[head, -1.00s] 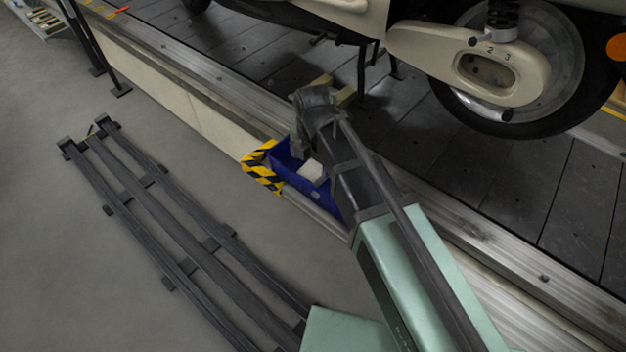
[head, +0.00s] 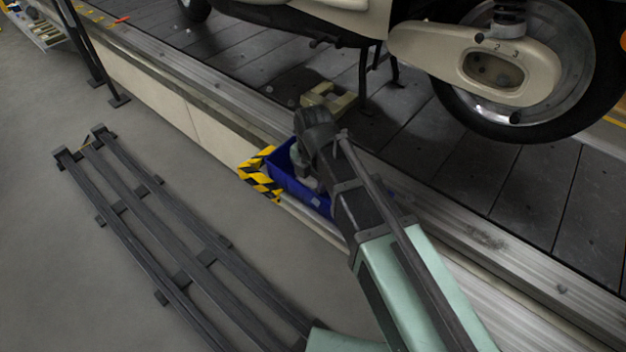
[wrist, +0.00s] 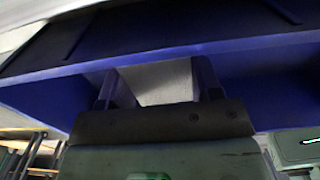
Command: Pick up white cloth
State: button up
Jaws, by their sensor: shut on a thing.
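The blue bin (head: 285,165) sits at the side of the conveyor, and its walls fill much of the wrist view (wrist: 40,105). The white cloth (wrist: 160,82) shows pale grey between my fingers in the wrist view. My gripper (wrist: 158,88) is shut on the cloth, one finger on each side of it, and reaches down into the bin. In the head view my wrist and gripper (head: 308,180) cover most of the cloth and part of the bin's inside.
Yellow-black striped tape (head: 259,176) marks the bin's left end. A scooter (head: 480,65) stands on the slat conveyor (head: 240,40) behind, with a beige block (head: 328,98) near its stand. A dark rail frame (head: 170,220) lies on the floor at left. Floor around it is clear.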

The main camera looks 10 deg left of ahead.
jog(key=shift+r, duration=0.1)
notch_tip(320, 180, up, 20)
jog(key=p, duration=2)
